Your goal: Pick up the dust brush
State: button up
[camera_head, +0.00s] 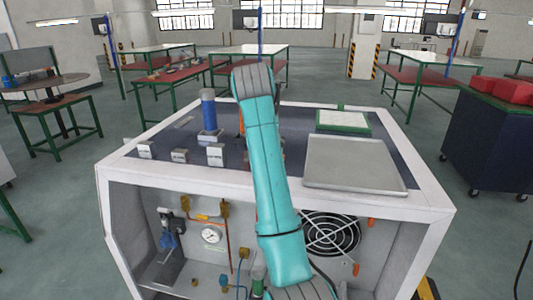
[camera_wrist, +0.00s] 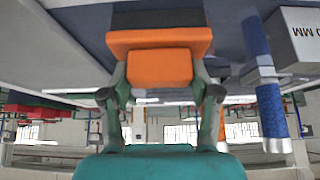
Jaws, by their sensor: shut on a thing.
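The dust brush (camera_wrist: 158,42) shows in the wrist view as an orange block with a black band along its upper picture edge. My gripper (camera_wrist: 160,76) has one finger on each side of the orange part and is shut on it. In the head view only a sliver of orange (camera_head: 241,121) shows beside my teal arm, which hides my gripper and most of the brush. I cannot tell whether the brush touches the bench top.
The bench (camera_head: 119,172) has a dark blue top. A blue cylinder (camera_head: 208,111) stands left of my arm, near several small labelled blocks (camera_head: 215,154). A grey tray (camera_head: 350,163) and a green-edged white panel (camera_head: 342,122) lie to the right.

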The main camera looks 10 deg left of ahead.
notch_tip(320, 180, up, 10)
jog(key=shift+r, duration=0.1)
dwell(0.4)
